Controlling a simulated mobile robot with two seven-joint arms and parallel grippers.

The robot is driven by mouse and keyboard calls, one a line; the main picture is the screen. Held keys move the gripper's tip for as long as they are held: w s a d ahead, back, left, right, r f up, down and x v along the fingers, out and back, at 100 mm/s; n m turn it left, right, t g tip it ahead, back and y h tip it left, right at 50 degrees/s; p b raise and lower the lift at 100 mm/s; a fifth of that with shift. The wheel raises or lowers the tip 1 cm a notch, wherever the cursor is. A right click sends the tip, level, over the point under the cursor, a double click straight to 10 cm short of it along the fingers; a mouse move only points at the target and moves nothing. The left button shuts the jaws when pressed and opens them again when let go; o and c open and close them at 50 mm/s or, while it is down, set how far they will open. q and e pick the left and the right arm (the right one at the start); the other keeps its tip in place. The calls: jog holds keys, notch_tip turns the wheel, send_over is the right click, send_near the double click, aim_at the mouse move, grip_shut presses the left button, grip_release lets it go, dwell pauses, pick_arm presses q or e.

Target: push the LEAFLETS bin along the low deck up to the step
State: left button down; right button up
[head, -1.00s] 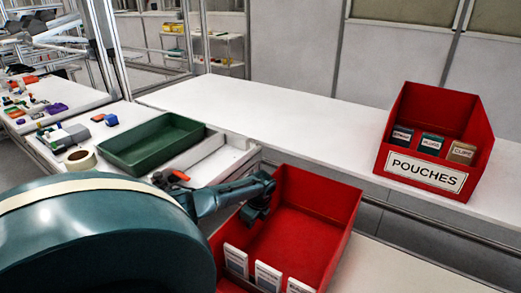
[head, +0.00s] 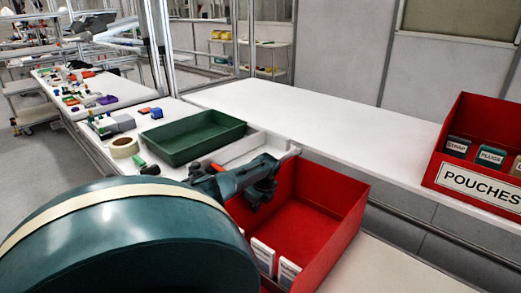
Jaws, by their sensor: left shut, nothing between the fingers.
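The red open-topped bin (head: 318,222) sits on the low white deck (head: 385,268) at lower middle. Several white leaflets (head: 263,256) stand at its near end. The LEAFLETS label is not visible, and my arm hides part of its left side. My left gripper (head: 257,198) is shut and empty. It points down at the bin's far left part, overlapping the wall and interior; I cannot tell whether it touches the bin. The raised white surface's edge (head: 385,180) runs behind the bin. My right gripper is out of view.
A red POUCHES bin (head: 477,180) holding small boxes stands on the raised surface at right. A green tray (head: 200,138), a tape roll (head: 124,147) and small parts lie at left. The raised surface's middle is clear.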

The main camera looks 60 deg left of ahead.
pick_arm(q)
jog(key=w+d+r+p, duration=0.1)
jog(key=d+r+p, duration=0.4)
jog(key=r, duration=0.4)
jog(key=shift+w+d+r, duration=0.35)
jog(key=shift+d, duration=0.2)
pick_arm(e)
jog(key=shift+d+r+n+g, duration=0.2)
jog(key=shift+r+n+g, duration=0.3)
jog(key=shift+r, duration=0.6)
